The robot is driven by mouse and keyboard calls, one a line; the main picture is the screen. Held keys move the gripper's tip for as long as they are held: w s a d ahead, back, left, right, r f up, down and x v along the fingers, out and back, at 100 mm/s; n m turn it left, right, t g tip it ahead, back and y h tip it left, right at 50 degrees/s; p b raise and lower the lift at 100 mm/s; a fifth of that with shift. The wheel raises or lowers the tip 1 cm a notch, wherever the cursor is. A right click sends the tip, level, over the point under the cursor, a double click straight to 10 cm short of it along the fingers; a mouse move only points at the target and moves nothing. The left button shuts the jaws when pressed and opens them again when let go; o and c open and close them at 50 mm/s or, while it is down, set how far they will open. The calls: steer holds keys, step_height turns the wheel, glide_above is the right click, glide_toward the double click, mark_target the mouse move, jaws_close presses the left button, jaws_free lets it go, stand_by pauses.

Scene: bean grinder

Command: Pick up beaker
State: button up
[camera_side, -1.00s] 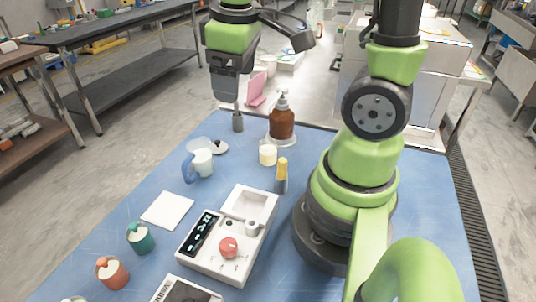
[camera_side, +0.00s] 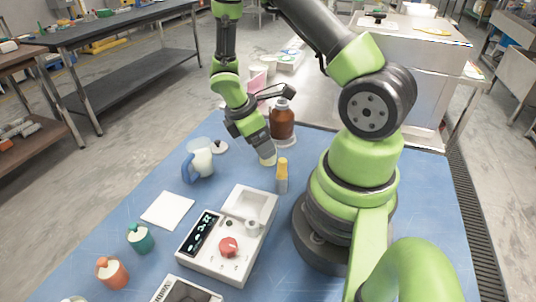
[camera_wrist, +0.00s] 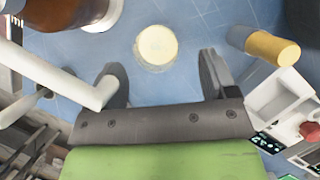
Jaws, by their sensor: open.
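The beaker appears to be the small round vessel with a cream-coloured top (camera_wrist: 157,47). It stands upright on the blue table, and the wrist view shows it from above with a clear rim around it. In the side view the beaker (camera_side: 268,161) is partly hidden by my gripper. My gripper (camera_wrist: 163,78) is open and empty. In the wrist view the beaker lies just ahead of the gap between the two dark fingers, roughly centred. In the side view my gripper (camera_side: 265,152) is tilted, close above the beaker; contact cannot be told.
A brown pump bottle (camera_side: 282,120) stands behind the beaker. A yellow-capped small bottle (camera_side: 282,175) stands close on its right. A blue-handled jug (camera_side: 201,160) stands to the left. A white device with a red knob (camera_side: 262,203) is in front.

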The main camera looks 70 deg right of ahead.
mark_target(259, 162)
steer(key=x, duration=0.4)
steer(key=shift+s+d+f, duration=0.1)
steer(key=shift+d+f, duration=0.15)
steer(key=shift+f, duration=0.1)
steer(key=c, duration=1)
steer(key=shift+c, duration=0.2)
steer(key=shift+r, duration=0.2)
steer(key=shift+r, duration=0.45)
steer(key=shift+w+a, duration=1.25)
steer(key=shift+w, duration=0.15)
steer(key=shift+w+a+r, duration=0.1)
steer(key=shift+w+r, duration=0.05)
steer(key=shift+r, duration=0.1)
step_height(259, 162, up, 13)
steer(key=shift+r, duration=0.1)
